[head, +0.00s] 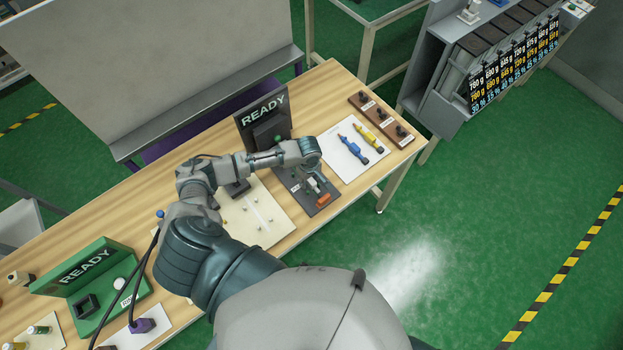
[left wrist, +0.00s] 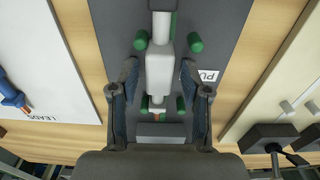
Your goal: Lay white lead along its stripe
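A white plug-like body (left wrist: 160,70), probably an end of the white lead, lies on a dark grey plate (left wrist: 222,40) between green pegs in the left wrist view. My left gripper (left wrist: 160,78) is over it, with its fingers open on either side and a gap visible on both. In the head view my left gripper (head: 312,172) reaches down over the dark plate, its fingertips partly hidden by the wrist. A pale board (head: 258,212) with small pegs and a faint light line lies left of the plate. My right gripper is not in view.
A white board (head: 352,166) marked LEADS in the wrist view holds a blue lead (head: 354,148) and a yellow lead (head: 367,136). A black READY display (head: 262,108) stands behind the plate. A green READY station (head: 92,262) stands at the left. A brown strip (head: 381,117) with dark knobs lies far right.

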